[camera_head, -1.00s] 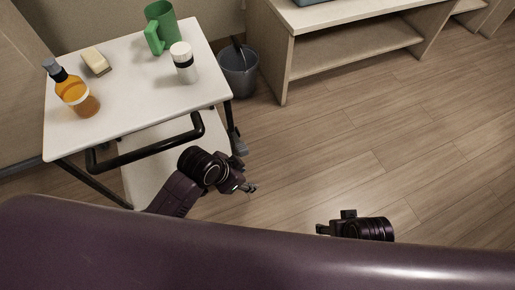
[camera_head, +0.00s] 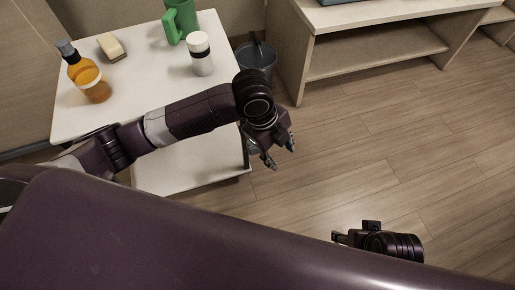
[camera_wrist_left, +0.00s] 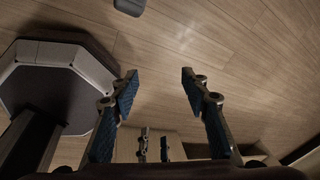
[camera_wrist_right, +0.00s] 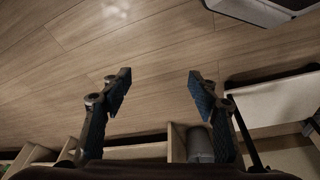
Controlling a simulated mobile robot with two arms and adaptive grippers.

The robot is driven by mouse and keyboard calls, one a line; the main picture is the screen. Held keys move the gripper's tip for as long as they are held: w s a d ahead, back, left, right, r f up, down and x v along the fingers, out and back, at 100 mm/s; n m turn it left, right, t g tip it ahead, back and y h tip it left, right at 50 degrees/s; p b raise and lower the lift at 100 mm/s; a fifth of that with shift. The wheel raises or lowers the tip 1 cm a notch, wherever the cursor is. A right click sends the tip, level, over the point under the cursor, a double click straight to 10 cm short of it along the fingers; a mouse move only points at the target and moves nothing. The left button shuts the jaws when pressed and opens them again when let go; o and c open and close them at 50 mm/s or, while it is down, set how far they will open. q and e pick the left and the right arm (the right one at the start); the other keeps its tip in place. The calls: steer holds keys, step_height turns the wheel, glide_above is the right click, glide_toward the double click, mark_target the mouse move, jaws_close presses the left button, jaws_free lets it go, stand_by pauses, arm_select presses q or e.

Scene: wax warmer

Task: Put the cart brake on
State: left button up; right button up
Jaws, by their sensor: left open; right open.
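The cart has a white top (camera_head: 130,110) and a white lower shelf (camera_head: 190,172) in the head view. My left arm crosses in front of it and hides the handle. My left gripper (camera_head: 279,153) is open and empty, just right of the cart's near right corner, pointing toward the floor. The gripper covers most of the area around that corner's wheel, so the brake is not clear there. My right gripper (camera_head: 352,233) is open and empty over bare floor.
On the cart top stand an amber bottle (camera_head: 86,76), a sponge-like block (camera_head: 111,46), a green mug (camera_head: 182,20) and a white jar (camera_head: 201,54). A grey bucket (camera_head: 258,62) stands behind, beside a wooden shelf unit (camera_head: 375,50). The floor (camera_head: 400,140) to the right is clear.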

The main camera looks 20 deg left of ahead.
mark_target(254, 148)
arm_select(q)
steer(key=a+r+m+y, duration=0.1)
steer(key=a, duration=0.1)
steer(key=w+a+m, duration=0.1)
steer(key=a+m, duration=0.1)
steer(key=w+a+r+m+y+b, duration=0.1)
steer(key=a, duration=0.1)
steer(key=shift+a+r+m+g+y, duration=0.3)
steer(key=shift+a+m+g, duration=0.1)
steer(key=shift+a+r+m, duration=0.15)
steer(key=shift+a+m, duration=0.15)
steer(key=shift+a, duration=0.2)
steer(key=shift+f, duration=0.2)
steer(key=shift+f+b, duration=0.45)
steer(key=shift+f, duration=0.5)
step_height(254, 148, down, 4)
steer(key=shift+r+b, duration=0.1)
steer(key=shift+b, duration=0.5)
steer(key=shift+f, duration=0.75)
arm_select(e)
steer(key=shift+s+d+r, duration=0.2)
steer(key=shift+s+r, duration=0.15)
steer(key=shift+r, duration=0.25)
steer(key=shift+s+d+r, duration=0.15)
steer(key=shift+s+r, duration=0.15)
steer(key=shift+r, duration=0.3)
arm_select(q)
steer(key=shift+c, duration=0.4)
jaws_close()
